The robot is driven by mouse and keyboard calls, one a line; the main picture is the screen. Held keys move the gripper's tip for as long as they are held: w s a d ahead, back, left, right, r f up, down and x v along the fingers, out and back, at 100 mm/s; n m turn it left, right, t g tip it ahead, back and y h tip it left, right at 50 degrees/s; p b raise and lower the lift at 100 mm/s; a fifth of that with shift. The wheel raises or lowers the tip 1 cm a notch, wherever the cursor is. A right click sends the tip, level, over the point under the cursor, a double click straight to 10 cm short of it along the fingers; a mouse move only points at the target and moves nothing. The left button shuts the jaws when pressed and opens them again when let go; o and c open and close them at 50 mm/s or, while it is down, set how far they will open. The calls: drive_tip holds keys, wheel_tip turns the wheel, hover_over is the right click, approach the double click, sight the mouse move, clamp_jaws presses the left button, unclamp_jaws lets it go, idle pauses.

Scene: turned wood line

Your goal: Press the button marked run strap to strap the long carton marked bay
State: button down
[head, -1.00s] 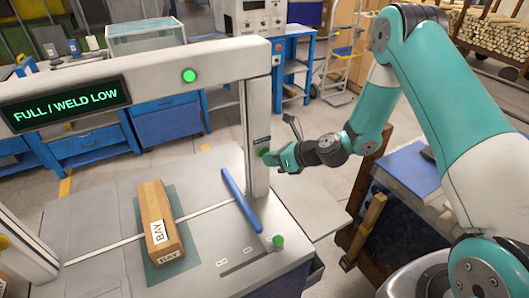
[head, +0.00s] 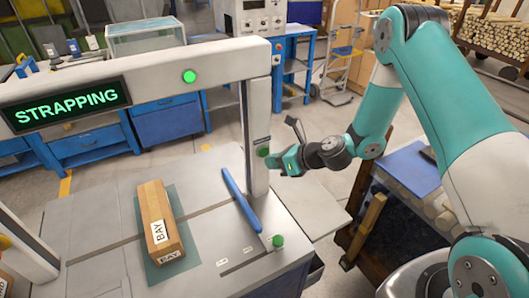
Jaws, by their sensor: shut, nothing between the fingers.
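The long carton marked BAY (head: 157,215) lies on a dark green mat (head: 187,252) on the grey bed of the strapping machine, under its arch (head: 150,65). The arch's display (head: 66,105) reads STRAPPING in green. A green button (head: 263,152) sits on the right post of the arch; the label above it is too small to read. My gripper (head: 276,160) is shut and empty, just right of this button. A small gap or light contact between them cannot be told apart.
A blue bar (head: 240,200) lies on the bed right of the carton. A green knob (head: 278,241) stands at the bed's front right. A green lamp (head: 189,76) glows on the arch. A cart with a blue top (head: 405,170) stands right, below my arm.

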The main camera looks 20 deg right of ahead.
drive_tip(key=shift+s+d, duration=0.25)
drive_tip(key=shift+s, duration=1)
drive_tip(key=shift+s+d, duration=0.25)
drive_tip(key=shift+s, duration=1)
drive_tip(key=s+a+r+n+g+b, duration=0.1)
drive_tip(key=s+a+r+n+g, duration=0.35)
drive_tip(key=n, duration=0.55)
drive_tip(key=s+a+r+n+g+b, duration=0.2)
drive_tip(key=s+a+r+n, duration=0.25)
drive_tip(key=r+n, duration=0.4)
drive_tip(key=s+d+r+n+h+b, duration=0.1)
drive_tip(key=s+r+n+h, duration=0.1)
drive_tip(key=s+n, duration=0.6)
drive_tip(key=s+d+r+n+g+h+b, duration=0.1)
drive_tip(key=s+d+r+n+h, duration=0.1)
drive_tip(key=s+n, duration=0.6)
wheel_tip(320, 180, up, 2)
drive_tip(key=shift+d+n+h, duration=0.3)
drive_tip(key=shift+n+h, duration=0.2)
drive_tip(key=shift+n, duration=0.25)
